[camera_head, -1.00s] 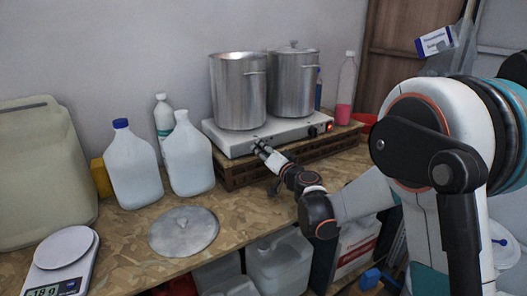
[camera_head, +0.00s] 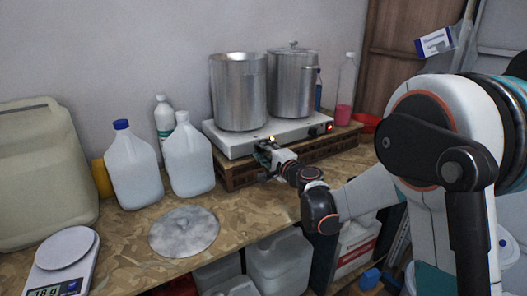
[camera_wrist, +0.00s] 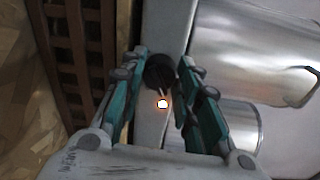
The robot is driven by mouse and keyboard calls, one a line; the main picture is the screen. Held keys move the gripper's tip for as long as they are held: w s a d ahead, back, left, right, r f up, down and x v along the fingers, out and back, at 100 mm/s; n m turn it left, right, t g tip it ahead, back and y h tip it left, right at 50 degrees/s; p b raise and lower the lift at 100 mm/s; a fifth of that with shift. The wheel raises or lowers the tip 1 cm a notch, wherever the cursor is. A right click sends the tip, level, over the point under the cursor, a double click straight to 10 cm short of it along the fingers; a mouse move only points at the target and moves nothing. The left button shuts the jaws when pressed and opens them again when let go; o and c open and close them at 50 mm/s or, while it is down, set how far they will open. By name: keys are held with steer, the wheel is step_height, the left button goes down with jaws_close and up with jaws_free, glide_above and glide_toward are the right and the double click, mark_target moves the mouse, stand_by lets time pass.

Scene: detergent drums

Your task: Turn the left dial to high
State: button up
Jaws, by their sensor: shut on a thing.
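The hot plate (camera_head: 240,140) is a white two-burner unit on a brown slatted stand. Its left dial (camera_wrist: 158,72) is a dark round knob, seen between my fingers in the wrist view. My gripper (camera_head: 263,152) is at the left part of the front panel, and its teal fingers are shut on the left dial. The gripper hides this dial in the head view, and I cannot read its setting. An orange-white lamp (camera_wrist: 162,104) glows beside the dial and also shows in the head view (camera_head: 272,139).
Two metal pots stand on the hot plate, the left one (camera_head: 238,92) open and the right one (camera_head: 293,85) lidded. White jugs (camera_head: 188,160), a loose lid (camera_head: 184,232) and a scale (camera_head: 66,250) are to the left. Bare board lies before the stand.

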steer(key=shift+m, duration=0.7)
steer(key=o, duration=1.1)
steer(key=shift+d, duration=0.1)
steer(key=shift+c, duration=0.2)
steer(key=v, duration=1.2)
